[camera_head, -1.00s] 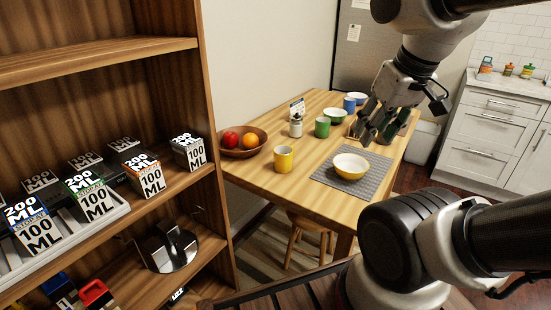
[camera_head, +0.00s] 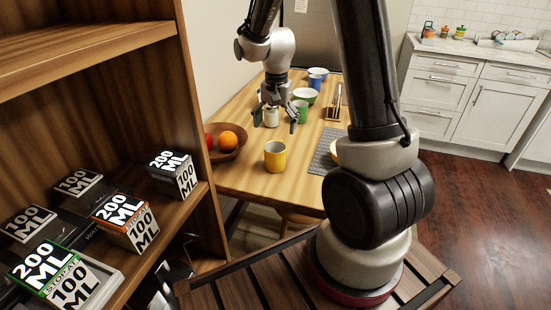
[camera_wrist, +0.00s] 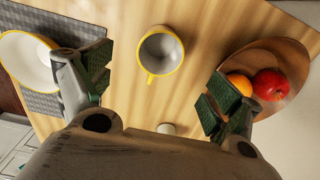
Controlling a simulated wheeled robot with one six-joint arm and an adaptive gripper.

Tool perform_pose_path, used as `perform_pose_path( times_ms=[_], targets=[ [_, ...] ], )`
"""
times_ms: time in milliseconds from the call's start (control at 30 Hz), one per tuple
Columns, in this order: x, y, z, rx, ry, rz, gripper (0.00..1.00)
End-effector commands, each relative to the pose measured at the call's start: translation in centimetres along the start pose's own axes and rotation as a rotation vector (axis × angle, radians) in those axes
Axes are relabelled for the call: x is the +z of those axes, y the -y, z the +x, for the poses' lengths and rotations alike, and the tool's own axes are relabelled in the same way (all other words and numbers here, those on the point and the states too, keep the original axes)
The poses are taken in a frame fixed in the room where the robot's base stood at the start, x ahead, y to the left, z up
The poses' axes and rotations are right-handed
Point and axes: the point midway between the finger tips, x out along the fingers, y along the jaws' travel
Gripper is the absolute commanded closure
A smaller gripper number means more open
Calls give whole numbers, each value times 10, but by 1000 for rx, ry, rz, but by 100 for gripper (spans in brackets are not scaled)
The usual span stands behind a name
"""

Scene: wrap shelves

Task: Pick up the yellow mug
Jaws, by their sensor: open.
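The yellow mug (camera_head: 275,156) stands upright on the wooden table (camera_head: 240,180), near its front edge. In the wrist view the mug (camera_wrist: 160,54) lies ahead between my two fingers, with its grey inside showing and its handle turned toward my gripper. My gripper (camera_head: 278,116) is open and empty, above the table and farther back than the mug in the head view. In the wrist view my gripper (camera_wrist: 152,88) has its fingers spread wide, apart from the mug.
A fruit bowl (camera_head: 238,152) stands left of the mug. A yellow bowl (camera_wrist: 27,60) sits on a grey mat (camera_wrist: 38,104). A green mug (camera_head: 301,112), a green bowl (camera_head: 305,95) and a blue mug (camera_head: 316,83) stand farther back. A shelf post (camera_head: 197,110) rises at left.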

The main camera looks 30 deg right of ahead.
Motion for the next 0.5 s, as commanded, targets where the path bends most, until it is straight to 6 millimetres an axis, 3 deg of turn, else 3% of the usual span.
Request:
perform_pose_path(
  times_ms=[100, 500],
  targets=[
    [-4, 5, 21, 15, 14, 39, 9],
    [-7, 4, 70, 20, 18, 56, 9]
  ],
)
